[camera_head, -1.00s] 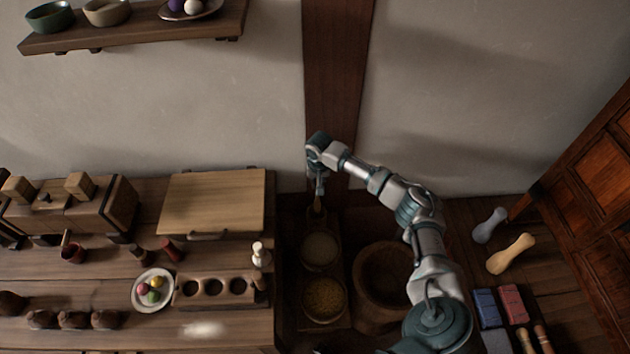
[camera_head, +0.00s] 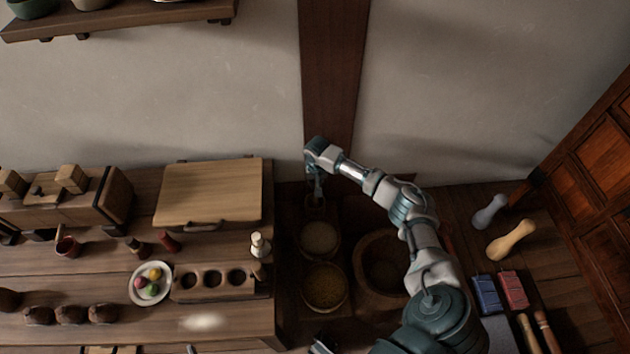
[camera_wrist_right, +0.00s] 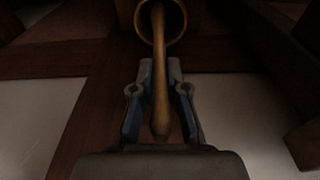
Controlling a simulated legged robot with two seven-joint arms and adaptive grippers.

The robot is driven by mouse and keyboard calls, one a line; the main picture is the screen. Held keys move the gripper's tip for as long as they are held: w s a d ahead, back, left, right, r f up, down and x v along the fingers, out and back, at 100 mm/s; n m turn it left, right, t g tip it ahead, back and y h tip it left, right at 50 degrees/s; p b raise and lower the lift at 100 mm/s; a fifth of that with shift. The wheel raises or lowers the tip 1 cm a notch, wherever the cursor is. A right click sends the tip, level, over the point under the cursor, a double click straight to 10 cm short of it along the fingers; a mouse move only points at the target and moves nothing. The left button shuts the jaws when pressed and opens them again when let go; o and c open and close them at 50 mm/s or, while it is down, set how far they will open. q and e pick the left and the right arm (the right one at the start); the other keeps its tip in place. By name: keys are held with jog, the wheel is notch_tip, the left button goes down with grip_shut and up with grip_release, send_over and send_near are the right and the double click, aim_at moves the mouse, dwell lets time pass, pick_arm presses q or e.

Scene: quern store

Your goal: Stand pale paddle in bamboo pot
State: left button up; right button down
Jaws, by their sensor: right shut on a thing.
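The pale paddle (camera_wrist_right: 160,85) is a slim wooden stick, upright in the right wrist view. My right gripper (camera_wrist_right: 160,68) is shut on its handle. The paddle's far end reaches into the round mouth of the bamboo pot (camera_wrist_right: 181,34); its tip inside is dark and I cannot tell whether it touches the bottom. In the head view my right gripper (camera_head: 316,192) points down just above the bamboo pot (camera_head: 316,210), by the wall post. The paddle is hardly visible there. My left gripper is not clearly seen.
Two round tubs of grain (camera_head: 323,286) stand in front of the pot. A large wooden mortar (camera_head: 368,290) is right of them, partly behind my arm. A worktable (camera_head: 235,318) with a board (camera_head: 208,192) and plate (camera_head: 139,296) is left. The wall is close behind.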

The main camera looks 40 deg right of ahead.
jog(key=shift+a+r, duration=0.15)
jog(key=shift+a, duration=0.15)
jog(key=c, duration=1.1)
grip_release()
jog(key=shift+d, duration=0.15)
notch_tip(320, 180, up, 12)
jog(key=s, duration=0.1)
jog(key=shift+a+f, duration=0.25)
jog(key=shift+a, duration=0.1)
jog(key=shift+s, duration=0.1)
